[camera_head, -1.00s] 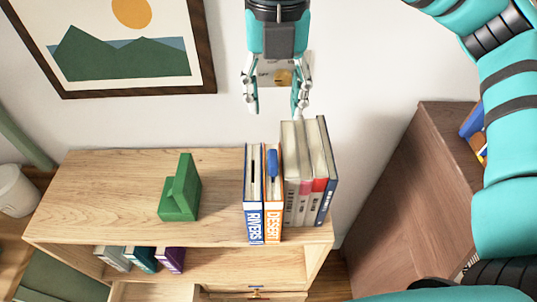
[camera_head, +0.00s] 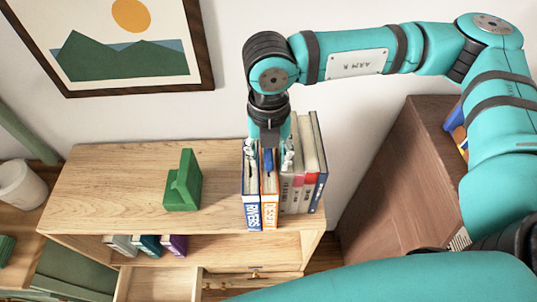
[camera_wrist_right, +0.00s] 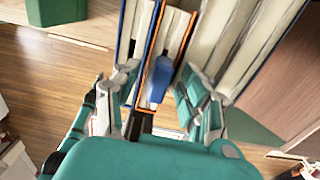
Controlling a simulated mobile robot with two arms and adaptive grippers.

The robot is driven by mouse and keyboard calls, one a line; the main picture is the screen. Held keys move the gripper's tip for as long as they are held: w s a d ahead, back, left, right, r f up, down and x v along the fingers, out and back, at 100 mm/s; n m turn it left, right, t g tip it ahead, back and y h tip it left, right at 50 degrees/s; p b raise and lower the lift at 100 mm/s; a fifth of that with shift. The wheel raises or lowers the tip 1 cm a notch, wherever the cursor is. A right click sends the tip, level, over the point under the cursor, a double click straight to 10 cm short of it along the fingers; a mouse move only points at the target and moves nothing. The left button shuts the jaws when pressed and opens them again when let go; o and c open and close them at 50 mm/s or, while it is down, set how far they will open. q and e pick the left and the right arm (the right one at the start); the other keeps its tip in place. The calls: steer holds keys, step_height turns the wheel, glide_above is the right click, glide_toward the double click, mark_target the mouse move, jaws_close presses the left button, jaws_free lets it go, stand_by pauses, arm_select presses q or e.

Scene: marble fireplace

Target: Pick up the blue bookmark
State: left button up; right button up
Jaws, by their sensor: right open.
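The blue bookmark (camera_head: 268,160) sticks up from the top of the orange-spined DESERT book (camera_head: 270,205). It also shows in the right wrist view (camera_wrist_right: 158,82), standing out from the pages. My right gripper (camera_head: 267,153) is open above the books, pointing down. Its fingers are on either side of the bookmark; in the right wrist view the gripper (camera_wrist_right: 159,88) shows a gap between each finger and the bookmark. The fingers partly hide the book tops. My left gripper is not in view.
The blue-spined RIVERS book (camera_head: 252,210) stands left of DESERT, and several pale books (camera_head: 300,185) stand to the right. A green bookend-like object (camera_head: 182,183) is on the wooden cabinet top (camera_head: 110,180). A drawer (camera_head: 155,285) is open below. A brown cabinet (camera_head: 395,185) stands right.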

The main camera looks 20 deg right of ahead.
jaws_close()
stand_by(0.3)
